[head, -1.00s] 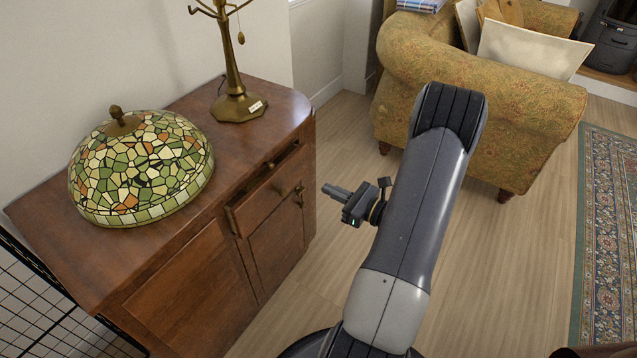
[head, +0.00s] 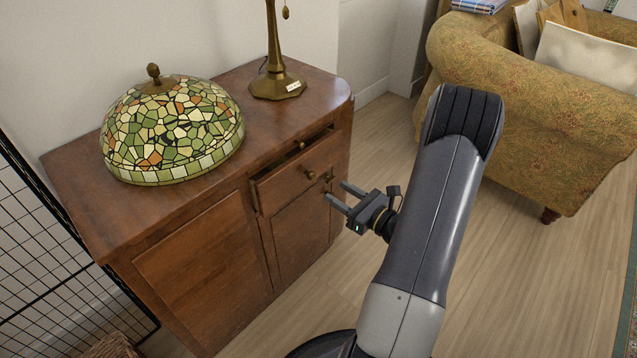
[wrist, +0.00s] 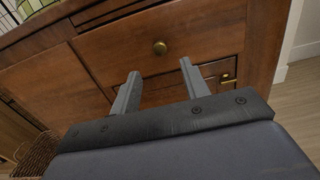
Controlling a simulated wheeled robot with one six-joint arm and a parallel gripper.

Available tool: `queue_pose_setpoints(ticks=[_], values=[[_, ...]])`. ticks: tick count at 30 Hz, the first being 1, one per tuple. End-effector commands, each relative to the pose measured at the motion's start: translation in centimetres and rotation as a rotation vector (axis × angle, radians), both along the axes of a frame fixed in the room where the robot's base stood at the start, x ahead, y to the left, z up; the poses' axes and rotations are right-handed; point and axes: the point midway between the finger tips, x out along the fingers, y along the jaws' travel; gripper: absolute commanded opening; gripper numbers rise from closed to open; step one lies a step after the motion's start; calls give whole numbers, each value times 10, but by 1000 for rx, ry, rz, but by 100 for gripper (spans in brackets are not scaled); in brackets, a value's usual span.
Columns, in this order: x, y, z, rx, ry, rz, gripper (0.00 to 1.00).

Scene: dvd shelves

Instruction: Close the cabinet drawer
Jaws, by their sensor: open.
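The wooden cabinet (head: 205,270) stands against the wall on the left of the head view. Its drawer (head: 290,184), with a round brass knob (head: 310,174), is pulled out a little, with a dark gap along its top. The drawer front (wrist: 195,42) and knob (wrist: 159,47) also show in the wrist view. My gripper (head: 341,194) is open and empty, in front of the cabinet just right of and below the knob. In the wrist view its two fingers (wrist: 158,82) point toward the cabinet front below the knob; I cannot tell if they touch it.
A stained-glass lampshade (head: 170,132) and a brass lamp stand (head: 276,82) are on the cabinet top. A black wire grid (head: 60,270) stands at its left, a patterned armchair (head: 540,120) at the right. Wooden floor (head: 510,270) between is clear.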

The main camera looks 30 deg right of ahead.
Motion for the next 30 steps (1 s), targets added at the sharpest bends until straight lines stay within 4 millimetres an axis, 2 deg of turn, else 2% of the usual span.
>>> queue_pose_setpoints(ticks=[9,15,26,30], values=[[51,20,-1,-2,-2,5,44],[70,26,-1,-1,0,2,44],[75,27,0,0,-1,0,44],[75,27,0,0,0,0,34]])
